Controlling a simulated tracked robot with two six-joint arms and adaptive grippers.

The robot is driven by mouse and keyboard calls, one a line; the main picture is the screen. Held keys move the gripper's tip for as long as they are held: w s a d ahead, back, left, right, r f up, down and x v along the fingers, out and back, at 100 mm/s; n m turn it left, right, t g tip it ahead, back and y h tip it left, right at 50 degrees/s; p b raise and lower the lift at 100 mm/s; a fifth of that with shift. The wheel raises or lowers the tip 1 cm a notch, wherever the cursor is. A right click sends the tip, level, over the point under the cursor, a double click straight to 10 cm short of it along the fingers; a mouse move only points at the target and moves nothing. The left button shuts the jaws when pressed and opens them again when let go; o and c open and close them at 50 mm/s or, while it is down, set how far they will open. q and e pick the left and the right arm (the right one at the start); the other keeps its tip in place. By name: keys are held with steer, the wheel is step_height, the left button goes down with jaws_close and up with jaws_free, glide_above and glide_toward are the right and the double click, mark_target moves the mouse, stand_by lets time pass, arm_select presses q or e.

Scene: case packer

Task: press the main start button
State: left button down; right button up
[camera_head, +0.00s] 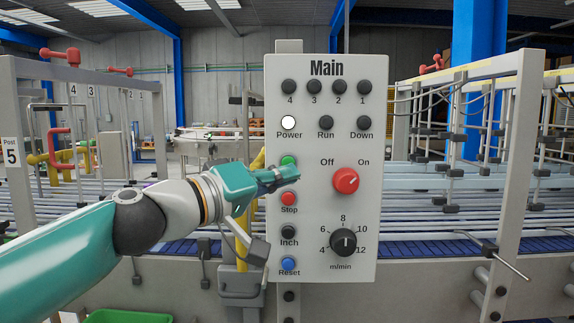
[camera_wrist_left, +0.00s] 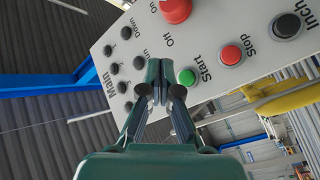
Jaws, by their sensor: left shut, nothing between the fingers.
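The green start button (camera_head: 288,160) is on the grey Main panel (camera_head: 327,215), in its left column above the red stop button (camera_head: 288,198). My left gripper (camera_head: 292,175) is in front of the panel just below the green button and covers its label. In the left wrist view the green button (camera_wrist_left: 187,77), labelled Start, shows to the right of the closed fingertips (camera_wrist_left: 160,75). The fingers are together with nothing between them. I cannot tell whether the tips touch the panel. My right gripper is in neither view.
A red Off/On knob (camera_head: 345,181) sits right of the fingertips. A black speed dial (camera_head: 343,242), black inch button (camera_head: 288,232) and blue reset button (camera_head: 288,264) are lower. The Power lamp (camera_head: 288,122) is white. A roller conveyor (camera_head: 440,215) runs behind the panel.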

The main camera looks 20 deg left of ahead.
arm_select(q)
steer(key=shift+w+a, duration=0.25)
steer(key=shift+w, duration=0.55)
steer(key=shift+w+a, duration=0.2)
steer(key=shift+w, duration=0.55)
steer(key=shift+w+a, duration=0.25)
steer(key=shift+w, duration=0.55)
steer(key=shift+w, duration=0.1)
steer(key=shift+w+a+r, duration=0.1)
steer(key=shift+w, duration=0.2)
